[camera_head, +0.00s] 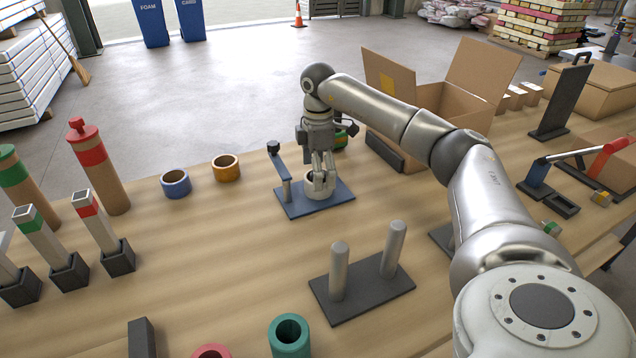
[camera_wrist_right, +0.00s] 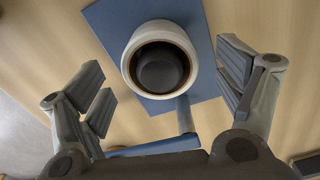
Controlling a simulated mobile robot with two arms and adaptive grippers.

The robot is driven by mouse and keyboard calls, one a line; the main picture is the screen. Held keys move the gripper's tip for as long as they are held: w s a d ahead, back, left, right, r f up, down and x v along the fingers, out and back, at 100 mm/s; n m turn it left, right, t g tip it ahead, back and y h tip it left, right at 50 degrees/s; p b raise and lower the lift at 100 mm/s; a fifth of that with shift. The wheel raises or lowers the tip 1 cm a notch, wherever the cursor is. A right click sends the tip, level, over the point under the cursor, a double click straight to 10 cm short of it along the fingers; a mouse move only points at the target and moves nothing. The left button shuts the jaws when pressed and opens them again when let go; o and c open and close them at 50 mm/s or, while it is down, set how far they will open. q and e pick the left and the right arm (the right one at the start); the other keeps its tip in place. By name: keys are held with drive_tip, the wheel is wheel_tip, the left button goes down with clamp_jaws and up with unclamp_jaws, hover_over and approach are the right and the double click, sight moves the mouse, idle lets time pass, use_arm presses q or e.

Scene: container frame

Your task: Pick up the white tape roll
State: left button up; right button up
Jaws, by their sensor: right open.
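The white tape roll (camera_wrist_right: 130,52) sits on a blue base plate (camera_wrist_right: 105,22) with a dark round core inside its opening. In the head view the roll (camera_head: 321,194) is partly hidden behind the fingers of my right gripper (camera_head: 323,180). The blue base (camera_head: 292,208) has an upright arm with a black knob on its left. In the right wrist view my right gripper (camera_wrist_right: 168,82) is open, with a finger on each side of the roll and gaps between. My left gripper is not in view.
Blue (camera_head: 175,184) and orange (camera_head: 226,168) rolls stand left of the base. A grey plate with two posts (camera_head: 362,287) is in front. An open cardboard box (camera_head: 455,105) stands behind right. A teal roll (camera_head: 289,339) is at the near edge.

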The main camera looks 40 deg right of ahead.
drive_tip(key=shift+f, duration=1.3)
drive_tip(key=c, duration=1.1)
